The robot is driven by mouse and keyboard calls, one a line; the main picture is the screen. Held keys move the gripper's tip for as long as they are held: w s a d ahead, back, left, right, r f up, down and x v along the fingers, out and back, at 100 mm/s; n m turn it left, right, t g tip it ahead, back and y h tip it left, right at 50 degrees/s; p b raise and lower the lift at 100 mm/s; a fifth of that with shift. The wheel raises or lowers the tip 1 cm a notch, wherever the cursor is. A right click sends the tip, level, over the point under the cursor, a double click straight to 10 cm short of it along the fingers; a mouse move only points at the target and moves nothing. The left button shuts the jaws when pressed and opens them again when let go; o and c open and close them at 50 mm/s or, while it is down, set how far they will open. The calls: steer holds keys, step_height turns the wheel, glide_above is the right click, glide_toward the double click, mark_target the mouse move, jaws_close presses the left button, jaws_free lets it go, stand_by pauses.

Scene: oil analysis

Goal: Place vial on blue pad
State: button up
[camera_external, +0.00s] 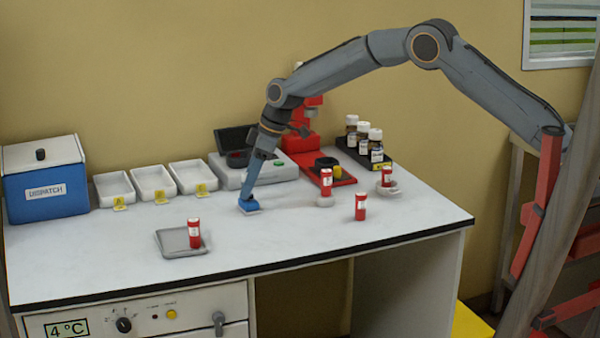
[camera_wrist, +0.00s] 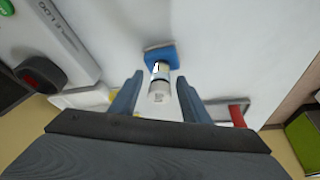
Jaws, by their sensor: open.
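My gripper (camera_wrist: 160,79) is open, with a finger on each side of the vial and visible gaps. In the external view my gripper (camera_external: 250,195) points down, low over the table at the blue pad (camera_external: 249,208). The vial is not distinguishable there, hidden by the gripper.
A red vial (camera_external: 194,233) stands on a grey tray (camera_external: 170,245). More red vials (camera_external: 360,207) stand to the right. Behind are white trays (camera_external: 154,183), a blue dispatch box (camera_external: 45,190), a grey instrument (camera_external: 270,172) and a red stand (camera_external: 302,140). The table front is mostly clear.

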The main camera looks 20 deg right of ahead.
steer(key=b+v, duration=0.2)
steer(key=v, duration=0.9)
steer(key=shift+d+r+b, duration=0.25)
steer(key=shift+r+b, duration=0.1)
steer(key=s+d+f+m+h, duration=0.1)
steer(key=s+d+f+m, duration=0.1)
steer(key=d, duration=0.7)
steer(key=s+d+f+m, duration=0.1)
steer(key=s+d+m, duration=0.1)
steer(key=d, duration=0.7)
steer(key=s+d+f+m+h, duration=0.1)
steer(key=s+d+f+m, duration=0.15)
steer(key=d, duration=0.65)
steer(key=s+d+f+m+h, duration=0.1)
steer(key=s+d+f+m, duration=0.2)
steer(key=s+d, duration=0.7)
steer(key=s+d+f+m+g+h, duration=0.1)
steer(key=s+d+f+m, duration=0.2)
steer(key=s+d, duration=0.7)
steer(key=s+m, duration=0.1)
steer(key=s, duration=0.2)
steer(key=shift+d+f, duration=0.3)
steer(key=shift+d, duration=0.05)
